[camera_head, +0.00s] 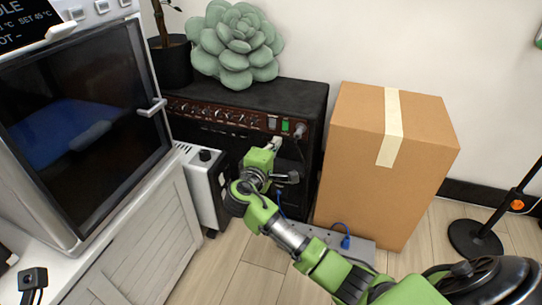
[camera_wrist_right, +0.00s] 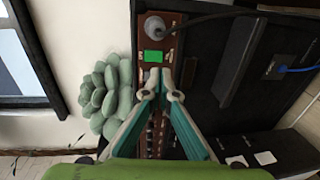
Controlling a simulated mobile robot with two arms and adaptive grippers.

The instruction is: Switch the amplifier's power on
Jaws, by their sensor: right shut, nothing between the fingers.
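The amplifier (camera_head: 300,95) is a black box with a reddish-brown control panel, standing against the wall. A green lit switch (camera_head: 285,126) is near the right end of its panel; it also shows in the right wrist view (camera_wrist_right: 153,56). My right gripper (camera_head: 276,142) is in front of the panel, just below the green switch. In the right wrist view its fingertips (camera_wrist_right: 166,82) come together close to the switch, with nothing between them. I cannot tell whether they touch the panel. My left gripper is not in view.
A cardboard box (camera_head: 350,140) stands right of the amplifier. A succulent (camera_head: 238,45) sits on its top left. A cable plug (camera_head: 299,131) sticks out beside the switch. A glass-doored machine (camera_head: 85,95) and a white heater-like unit (camera_head: 205,185) are on the left.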

